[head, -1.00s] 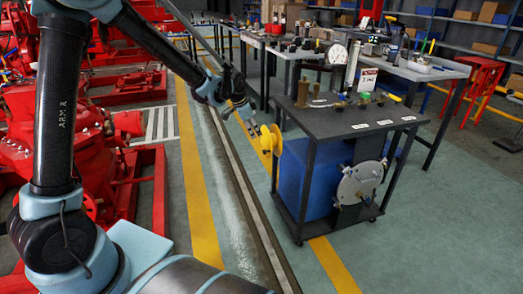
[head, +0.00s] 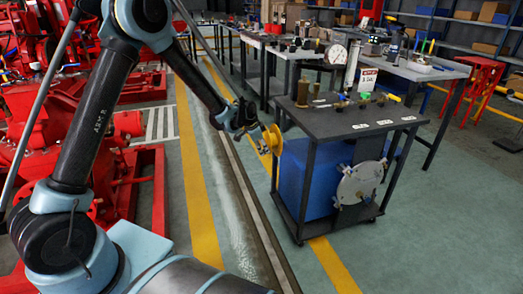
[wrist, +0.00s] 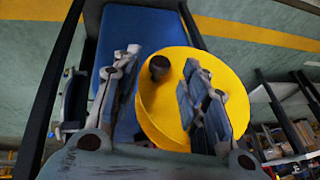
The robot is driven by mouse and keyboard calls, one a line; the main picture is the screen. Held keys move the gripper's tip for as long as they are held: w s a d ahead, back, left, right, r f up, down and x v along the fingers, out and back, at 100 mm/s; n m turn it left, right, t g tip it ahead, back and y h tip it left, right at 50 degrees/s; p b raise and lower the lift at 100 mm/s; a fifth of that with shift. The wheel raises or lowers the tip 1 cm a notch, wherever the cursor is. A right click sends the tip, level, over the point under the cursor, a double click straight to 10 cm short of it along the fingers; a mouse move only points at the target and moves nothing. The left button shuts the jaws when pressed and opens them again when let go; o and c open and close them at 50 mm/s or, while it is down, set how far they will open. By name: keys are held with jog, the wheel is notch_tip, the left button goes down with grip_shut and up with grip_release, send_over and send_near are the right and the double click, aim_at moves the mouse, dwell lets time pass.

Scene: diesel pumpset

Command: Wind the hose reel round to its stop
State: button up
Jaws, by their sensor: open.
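The hose reel is a yellow disc on the left side of the dark cart; its edge shows in the head view (head: 274,139) and its round face fills the middle of the wrist view (wrist: 165,110). A dark round knob (wrist: 159,67) stands out from the reel's face near its upper left rim. My gripper (head: 257,138) is at the reel in the head view. In the wrist view my gripper (wrist: 162,82) is open, with one finger on each side of the knob in the picture. I cannot tell whether either finger touches the knob.
The cart (head: 350,120) carries a blue box (head: 305,178) below and small fittings on top. A grey disc (head: 360,183) is on its front. Red machinery (head: 40,125) stands at left. Benches (head: 430,68) stand behind the cart. The striped floor before the cart is clear.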

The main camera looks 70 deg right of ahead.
jog(key=shift+x, duration=1.1)
grip_shut()
jog(key=shift+r, duration=0.15)
